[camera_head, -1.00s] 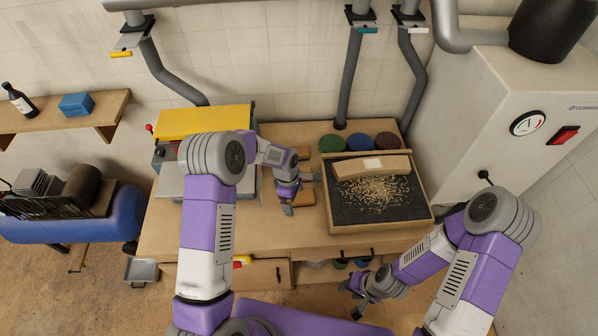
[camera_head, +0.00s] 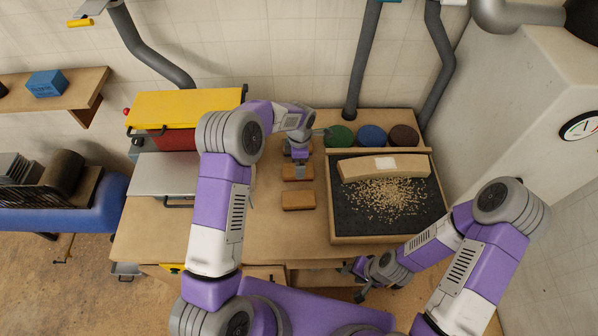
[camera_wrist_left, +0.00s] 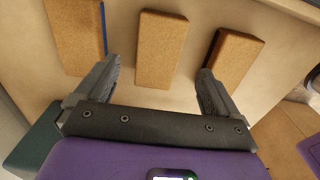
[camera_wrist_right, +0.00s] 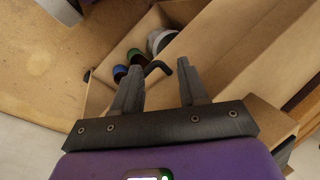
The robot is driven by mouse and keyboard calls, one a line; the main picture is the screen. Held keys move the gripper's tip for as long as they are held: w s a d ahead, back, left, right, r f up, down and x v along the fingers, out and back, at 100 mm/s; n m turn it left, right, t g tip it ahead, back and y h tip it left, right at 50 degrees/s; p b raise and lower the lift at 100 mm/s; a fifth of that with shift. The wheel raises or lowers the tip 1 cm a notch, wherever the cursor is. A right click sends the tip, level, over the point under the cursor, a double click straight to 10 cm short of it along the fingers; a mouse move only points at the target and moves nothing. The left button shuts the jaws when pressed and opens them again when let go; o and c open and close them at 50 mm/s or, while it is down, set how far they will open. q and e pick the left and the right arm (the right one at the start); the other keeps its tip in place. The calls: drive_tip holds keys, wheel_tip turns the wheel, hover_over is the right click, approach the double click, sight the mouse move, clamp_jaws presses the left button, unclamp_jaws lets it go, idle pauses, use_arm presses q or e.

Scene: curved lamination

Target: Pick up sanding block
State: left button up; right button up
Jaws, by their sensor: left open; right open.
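Cork-brown sanding blocks lie on the workbench left of the dark tray; a front one (camera_head: 298,201) and one behind it (camera_head: 297,172) show in the head view. The left wrist view shows three: a left one with a blue edge (camera_wrist_left: 78,35), a middle one (camera_wrist_left: 162,50) and a right one (camera_wrist_left: 236,60). My left gripper (camera_head: 299,163) points down above the rear blocks, open and empty; in its wrist view its fingers stand either side of the middle block, apart from it. My right gripper (camera_head: 358,279) is open and empty by the bench's front edge.
The tray's wooden rim (camera_head: 333,222) surrounds a dark mat with shavings and a curved wooden piece (camera_head: 385,167). Green (camera_head: 341,136), blue (camera_head: 371,135) and brown (camera_head: 404,135) discs stand behind. A yellow-topped machine (camera_head: 185,107) is at the left. The right wrist view shows a drawer handle (camera_wrist_right: 160,68).

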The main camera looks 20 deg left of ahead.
use_arm(q)
drive_tip(key=f, duration=0.6)
drive_tip(key=shift+a+b, duration=0.25)
drive_tip(key=shift+b, duration=0.05)
drive_tip(key=shift+w, duration=0.1)
drive_tip(key=shift+c, duration=0.4)
drive_tip(key=c, duration=1)
wheel_tip(320, 180, up, 10)
drive_tip(key=shift+p, duration=0.55)
